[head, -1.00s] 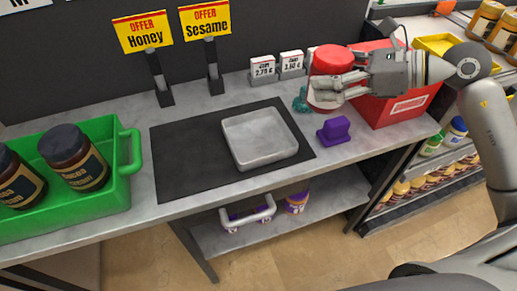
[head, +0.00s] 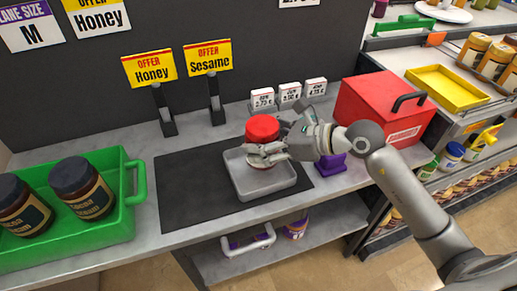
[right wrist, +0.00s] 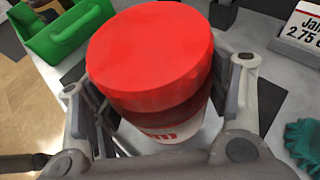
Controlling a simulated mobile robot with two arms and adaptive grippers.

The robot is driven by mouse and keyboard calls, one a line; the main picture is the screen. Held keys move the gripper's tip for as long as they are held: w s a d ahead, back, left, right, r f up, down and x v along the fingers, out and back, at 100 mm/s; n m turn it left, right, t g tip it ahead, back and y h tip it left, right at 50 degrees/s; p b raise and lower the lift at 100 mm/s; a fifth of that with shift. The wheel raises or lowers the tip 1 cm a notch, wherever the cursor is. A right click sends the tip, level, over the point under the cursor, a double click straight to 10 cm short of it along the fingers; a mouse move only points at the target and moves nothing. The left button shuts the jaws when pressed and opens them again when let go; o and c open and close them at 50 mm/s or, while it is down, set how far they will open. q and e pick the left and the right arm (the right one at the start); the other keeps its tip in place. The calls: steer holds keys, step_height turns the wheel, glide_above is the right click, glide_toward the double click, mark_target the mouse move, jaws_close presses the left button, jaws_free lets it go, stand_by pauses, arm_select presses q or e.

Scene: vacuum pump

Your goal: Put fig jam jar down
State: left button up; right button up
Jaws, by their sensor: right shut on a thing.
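The fig jam jar (head: 263,130) has a red lid and stands upright in my right gripper (head: 265,152), over the grey square tray (head: 270,184) on the dark mat. In the right wrist view the jar's red lid (right wrist: 150,60) fills the middle, with a finger on each side; a dark red body and part of a white label show below it. The gripper's fingers hide most of the jar's body in the head view. I cannot tell whether its base touches the tray floor. My left gripper does not show.
A green crate (head: 136,200) with two dark-lidded jars (head: 80,188) stands at the left. A purple object (head: 332,164) and a red box (head: 372,110) are to the right. Sign stands (head: 166,120) and small price cards (head: 290,93) stand behind. The mat (head: 185,195) left of the tray is bare.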

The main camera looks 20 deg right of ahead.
steer(key=shift+a+f, duration=0.2)
steer(key=shift+a, duration=0.05)
steer(key=f, duration=0.3)
steer(key=shift+w+a+f+p, duration=0.1)
steer(key=shift+w+a+p, duration=0.1)
steer(key=shift+p, duration=0.1)
steer(key=shift+f, duration=0.2)
steer(key=shift+f, duration=0.2)
steer(key=o, duration=1.4)
steer(key=shift+s, duration=0.1)
steer(key=shift+c, duration=0.2)
